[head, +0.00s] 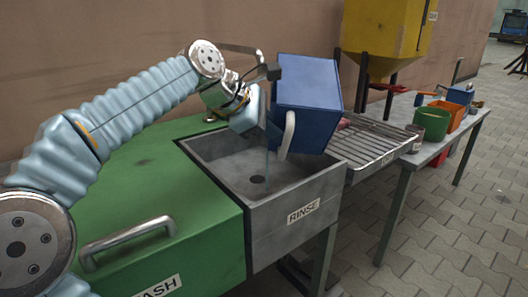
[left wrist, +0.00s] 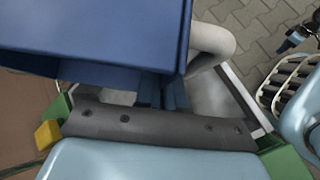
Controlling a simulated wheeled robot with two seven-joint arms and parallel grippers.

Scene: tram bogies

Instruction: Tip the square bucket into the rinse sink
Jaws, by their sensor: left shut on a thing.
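The blue square bucket (head: 306,92) is held up over the rinse sink (head: 298,212), clearly tilted. A pale curved handle (head: 288,134) is on its lower side. The bucket also fills the upper left of the left wrist view (left wrist: 95,30), with its handle (left wrist: 212,45) beside it. My left gripper (head: 268,122) is shut on the bucket at its left side; its blue fingers show below the bucket in the left wrist view (left wrist: 163,92). The exact grip point is partly hidden. A thin bluish vertical streak runs below the gripper toward the drain. My right gripper is not seen.
A green wash unit with a metal handle (head: 128,240) adjoins the sink on the left. A slatted drain rack (head: 370,142) lies to the right. Beyond are a yellow hopper (head: 385,35) and a bench with a green bucket (head: 431,124) and orange bin (head: 449,113).

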